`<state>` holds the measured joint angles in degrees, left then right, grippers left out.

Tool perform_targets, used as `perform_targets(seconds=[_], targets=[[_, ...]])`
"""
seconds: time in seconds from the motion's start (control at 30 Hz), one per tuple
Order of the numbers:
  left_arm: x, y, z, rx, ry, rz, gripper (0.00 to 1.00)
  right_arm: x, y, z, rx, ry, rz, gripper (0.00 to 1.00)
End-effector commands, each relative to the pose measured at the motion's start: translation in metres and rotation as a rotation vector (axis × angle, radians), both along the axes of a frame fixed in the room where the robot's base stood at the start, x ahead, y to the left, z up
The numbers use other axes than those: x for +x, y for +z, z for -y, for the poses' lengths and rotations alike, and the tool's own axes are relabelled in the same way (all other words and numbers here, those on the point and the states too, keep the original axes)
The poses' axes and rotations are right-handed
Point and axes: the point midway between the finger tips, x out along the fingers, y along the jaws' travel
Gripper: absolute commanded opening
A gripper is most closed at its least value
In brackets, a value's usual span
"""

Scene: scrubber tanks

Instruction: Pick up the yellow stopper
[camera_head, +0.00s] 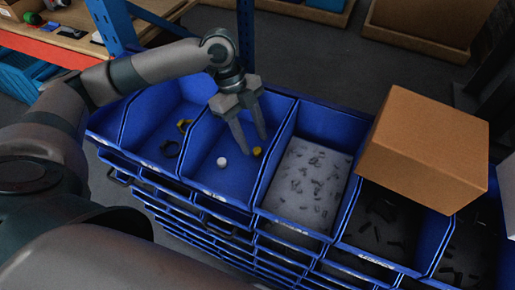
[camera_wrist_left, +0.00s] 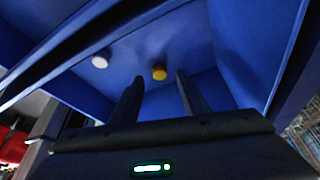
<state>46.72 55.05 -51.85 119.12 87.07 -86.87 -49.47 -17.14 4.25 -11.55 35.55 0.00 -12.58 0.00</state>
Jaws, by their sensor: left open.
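The yellow stopper (camera_head: 257,151) lies in a blue bin (camera_head: 215,180), close to the fingertips of my left gripper (camera_head: 254,146). A white round stopper (camera_head: 222,162) lies in the same bin to its left. In the left wrist view the yellow stopper (camera_wrist_left: 159,72) shows beyond and between the two open fingers (camera_wrist_left: 158,85), and the white stopper (camera_wrist_left: 99,62) is to the left. My left gripper is open with nothing between its fingers, pointing down into the bin. I cannot tell the exact gap to the stopper. My right gripper is not in view.
The bin to the left holds dark and yellow ring-like parts (camera_head: 170,148). Bins to the right hold many small dark pieces (camera_head: 312,180). A cardboard box (camera_head: 425,145) sits over the right bins. A blue upright post (camera_head: 245,35) stands behind my left wrist. Bin walls surround the gripper.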

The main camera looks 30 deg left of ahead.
Motion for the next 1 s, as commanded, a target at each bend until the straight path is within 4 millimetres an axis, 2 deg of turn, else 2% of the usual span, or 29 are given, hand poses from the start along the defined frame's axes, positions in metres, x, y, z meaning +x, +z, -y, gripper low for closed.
perform_targets(seconds=[0.03, 0.27, 0.73, 0.77, 0.9, 0.93, 1.0], targets=[[-0.002, -0.003, 0.003, 0.001, -0.001, -0.004, 0.41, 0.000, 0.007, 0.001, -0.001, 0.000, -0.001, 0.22], [-0.003, -0.025, 0.010, 0.001, -0.001, 0.001, 0.41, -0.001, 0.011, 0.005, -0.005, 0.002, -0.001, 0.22], [-0.003, -0.026, 0.010, 0.001, -0.001, 0.002, 0.41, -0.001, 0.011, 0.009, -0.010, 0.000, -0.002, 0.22], [-0.003, -0.026, 0.010, 0.001, -0.001, 0.002, 0.39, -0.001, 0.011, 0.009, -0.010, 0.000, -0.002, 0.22], [-0.003, -0.026, 0.010, 0.002, -0.001, 0.002, 0.05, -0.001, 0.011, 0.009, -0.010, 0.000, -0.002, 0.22], [-0.003, -0.026, 0.010, 0.001, -0.001, 0.001, 0.00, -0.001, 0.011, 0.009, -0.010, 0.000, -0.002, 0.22], [-0.003, -0.026, 0.010, 0.002, -0.001, 0.001, 0.00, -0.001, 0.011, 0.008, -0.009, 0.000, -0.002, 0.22]])
